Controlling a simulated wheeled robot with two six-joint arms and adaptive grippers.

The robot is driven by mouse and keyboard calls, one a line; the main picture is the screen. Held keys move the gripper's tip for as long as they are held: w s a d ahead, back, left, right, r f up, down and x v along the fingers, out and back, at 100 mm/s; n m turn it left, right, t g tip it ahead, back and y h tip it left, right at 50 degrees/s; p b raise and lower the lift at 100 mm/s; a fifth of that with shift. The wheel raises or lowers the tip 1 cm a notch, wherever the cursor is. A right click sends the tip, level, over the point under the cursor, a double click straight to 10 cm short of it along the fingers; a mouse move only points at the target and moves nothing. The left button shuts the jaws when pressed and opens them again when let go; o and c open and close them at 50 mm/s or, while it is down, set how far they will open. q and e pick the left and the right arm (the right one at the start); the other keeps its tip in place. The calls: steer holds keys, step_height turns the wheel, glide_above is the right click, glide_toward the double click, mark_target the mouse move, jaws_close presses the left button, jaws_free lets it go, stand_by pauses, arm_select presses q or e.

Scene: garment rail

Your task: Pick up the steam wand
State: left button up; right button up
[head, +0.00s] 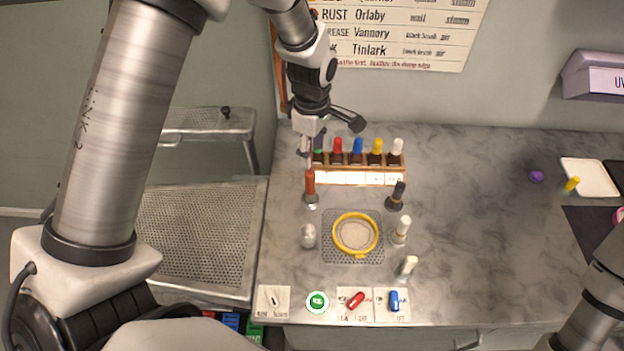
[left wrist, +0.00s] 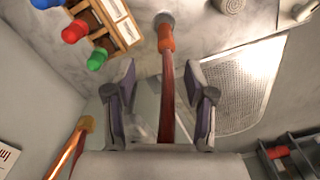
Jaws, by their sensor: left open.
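The slim wand with an orange-red body and grey foot (head: 310,184), which looks like the steam wand, stands on the marbled counter. In the left wrist view the wand (left wrist: 167,80) runs from its grey foot and orange collar up between the two fingers as a long red-brown shaft. My left gripper (left wrist: 158,78) is open, with a finger on each side of the shaft and visible gaps between. In the head view my left gripper (head: 328,135) hangs over the back of the counter just above the wand. My right gripper is outside the view.
A wooden rack (head: 365,177) of colour-capped bottles stands close behind, right of the wand. A yellow hoop (head: 355,235) on a mesh mat, a dark-handled tool (head: 397,195) and a silver knob (head: 308,236) are nearby. The counter's right middle is clear.

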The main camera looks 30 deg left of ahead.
arm_select(q)
steer(key=b, duration=0.4)
glide_above(310, 186)
steer(key=f, duration=0.2)
steer(key=w+f, duration=0.1)
steer(key=f, duration=0.1)
steer(key=shift+a+f, duration=0.15)
steer(key=shift+a, duration=0.05)
steer(key=shift+w+f, duration=0.15)
steer(key=shift+f, duration=0.2)
step_height(310, 186, down, 7)
steer(key=p, duration=0.3)
steer(key=shift+a, duration=0.1)
steer(key=shift+f, duration=0.3)
steer(key=shift+r, duration=0.1)
jaws_close()
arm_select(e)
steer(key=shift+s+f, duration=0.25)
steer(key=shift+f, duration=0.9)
